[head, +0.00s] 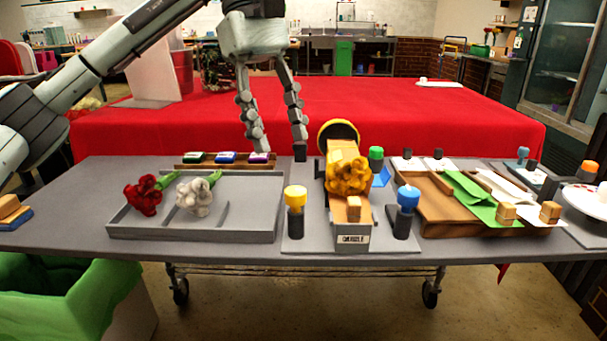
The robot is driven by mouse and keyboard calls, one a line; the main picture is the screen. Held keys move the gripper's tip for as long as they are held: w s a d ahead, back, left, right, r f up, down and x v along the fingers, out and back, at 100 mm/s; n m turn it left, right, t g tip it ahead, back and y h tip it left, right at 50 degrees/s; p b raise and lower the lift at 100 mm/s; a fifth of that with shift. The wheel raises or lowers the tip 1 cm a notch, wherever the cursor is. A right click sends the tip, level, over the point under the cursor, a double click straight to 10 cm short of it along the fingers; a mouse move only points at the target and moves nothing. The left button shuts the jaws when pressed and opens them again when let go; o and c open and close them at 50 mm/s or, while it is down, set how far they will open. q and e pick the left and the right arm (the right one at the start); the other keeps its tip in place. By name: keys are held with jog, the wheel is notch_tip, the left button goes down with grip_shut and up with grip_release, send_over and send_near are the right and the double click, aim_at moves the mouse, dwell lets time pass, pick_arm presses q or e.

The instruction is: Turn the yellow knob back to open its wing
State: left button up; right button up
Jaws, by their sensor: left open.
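The yellow knob (296,196) stands on a dark post at the front left of the cradle base (292,243). No yellow wing can be made out clearly. My right gripper is not in view.
A blue knob (408,196) and a green knob (376,153) stand right of the cradle, with a blue wing (381,177) near them. A grey tray (250,230) with red (142,196) and white flowers (196,196) lies left. A wooden board (435,222) lies right.

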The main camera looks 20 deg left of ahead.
aim_at(294, 189)
pick_arm(q)
jog(key=b+x, duration=0.1)
jog(key=x, duration=0.5)
jog(key=shift+s+f, duration=0.15)
jog(key=shift+s+d+f, duration=0.15)
jog(key=shift+d+f, duration=0.1)
jog(key=shift+f, duration=0.4)
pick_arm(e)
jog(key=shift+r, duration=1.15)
pick_arm(q)
grip_shut()
